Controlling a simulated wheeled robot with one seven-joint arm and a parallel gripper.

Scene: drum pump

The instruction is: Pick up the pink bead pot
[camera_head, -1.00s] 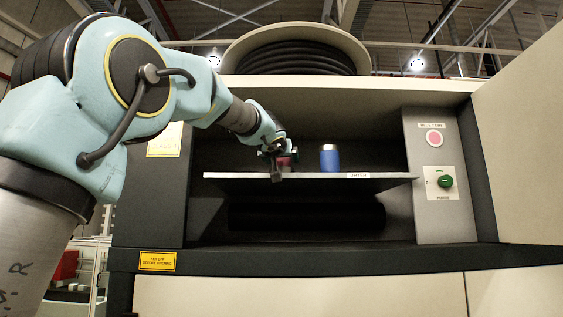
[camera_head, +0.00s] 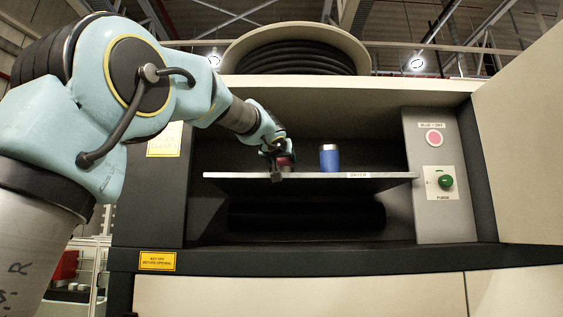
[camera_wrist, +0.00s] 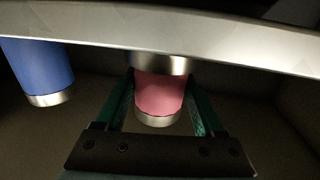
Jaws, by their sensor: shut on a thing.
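The pink bead pot (camera_wrist: 160,95) has metal bands at both ends and sits between the two green-padded fingers of my gripper (camera_wrist: 161,88). My gripper is shut on it from both sides. In the head view my gripper (camera_head: 280,160) is at the left part of the grey shelf (camera_head: 310,183), and only a little of the pink pot (camera_head: 286,159) shows behind the fingers. I cannot tell whether the pot rests on the shelf or is just clear of it.
A blue pot (camera_head: 329,158) stands on the shelf to the right, and at the left in the wrist view (camera_wrist: 38,68). The shelf's right part is clear.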

